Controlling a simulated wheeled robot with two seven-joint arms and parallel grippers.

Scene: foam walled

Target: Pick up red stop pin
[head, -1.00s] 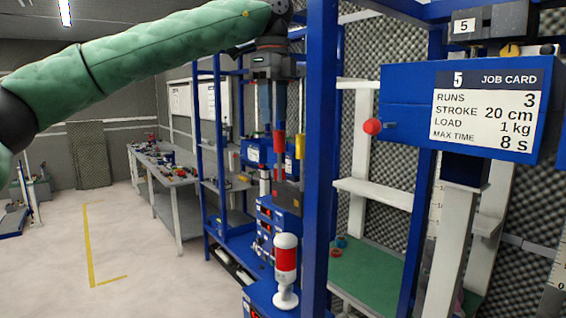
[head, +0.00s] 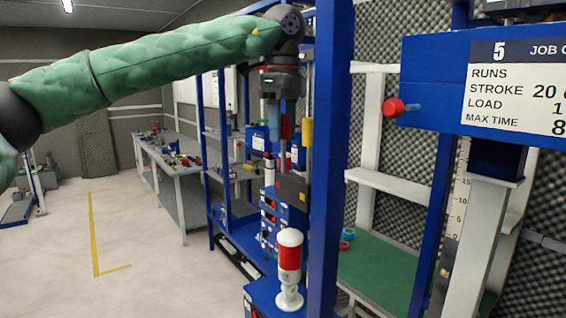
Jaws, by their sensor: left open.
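The red stop pin (head: 394,107) has a round red head and a short bluish shaft. It sticks out from the left end of the blue box with the job card, on the right of the head view. My left gripper (head: 272,122) hangs pointing down at upper middle, left of the blue upright post. It is open and seen nearly edge-on, with nothing visible in it. It is well apart from the pin, with the post between them in the picture. My right gripper is out of view.
The blue upright post (head: 331,160) stands between my left gripper and the pin. A red-and-white beacon (head: 289,262) stands low in front. A white crossbar (head: 400,189) and green bench top (head: 385,270) lie below the pin. Open floor (head: 150,260) is at left.

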